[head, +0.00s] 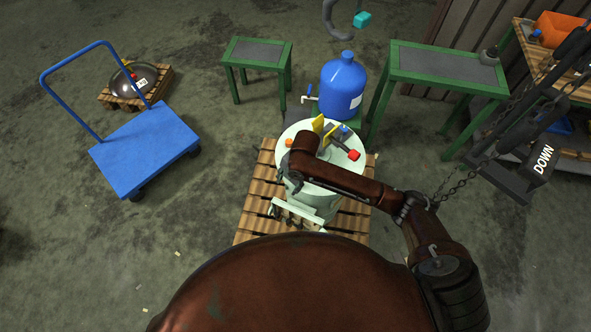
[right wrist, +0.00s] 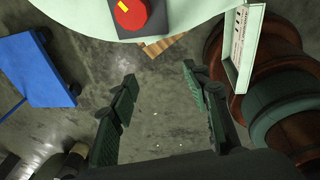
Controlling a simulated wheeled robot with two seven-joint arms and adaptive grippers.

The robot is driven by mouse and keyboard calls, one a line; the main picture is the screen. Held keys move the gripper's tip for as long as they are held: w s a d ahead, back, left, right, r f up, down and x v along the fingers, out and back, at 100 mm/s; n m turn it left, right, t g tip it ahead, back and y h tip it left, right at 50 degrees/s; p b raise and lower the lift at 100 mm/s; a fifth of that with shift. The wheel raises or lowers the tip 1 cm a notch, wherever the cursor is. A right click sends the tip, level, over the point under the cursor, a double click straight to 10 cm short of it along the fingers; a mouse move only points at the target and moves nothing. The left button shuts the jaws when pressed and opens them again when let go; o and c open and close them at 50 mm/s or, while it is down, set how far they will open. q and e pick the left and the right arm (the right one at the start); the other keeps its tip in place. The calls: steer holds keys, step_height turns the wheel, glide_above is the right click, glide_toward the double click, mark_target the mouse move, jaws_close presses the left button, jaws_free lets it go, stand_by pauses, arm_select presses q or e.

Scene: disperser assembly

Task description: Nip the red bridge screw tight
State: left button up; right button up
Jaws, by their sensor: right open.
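A round red screw head (right wrist: 130,13) with a yellow mark sits on a dark grey block at the rim of the pale vessel lid (right wrist: 85,18) in the right wrist view. In the head view the lid (head: 325,182) carries a red piece (head: 354,155) at its right and a small orange piece (head: 289,142) at its left edge. I cannot tell which of these is that screw head. My right gripper (right wrist: 160,72) is open and empty, its fingers apart from the screw head. In the head view my right wrist covers part of the lid. My left gripper is not in view.
The vessel stands on a wooden pallet (head: 256,209). Yellow parts (head: 318,123) rise from the lid. A pale bracket (head: 297,210) juts from its front. Behind stand a blue drum (head: 343,88) and green tables (head: 445,72). A blue trolley (head: 145,148) is at left; floor between is clear.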

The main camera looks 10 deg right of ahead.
steer(key=w+d+r+n+h, duration=0.1)
steer(key=w, duration=0.1)
steer(key=w+d+r+n, duration=0.2)
steer(key=w+d+r+n+h, duration=0.1)
steer(key=w+r+n, duration=0.1)
steer(key=shift+d+h, duration=0.15)
steer(key=shift+h, duration=0.15)
step_height(320, 180, down, 8)
steer(key=shift+w+r+b, duration=0.1)
steer(key=shift+r+b, duration=0.15)
steer(key=shift+b, duration=0.25)
steer(key=shift+c, duration=0.7)
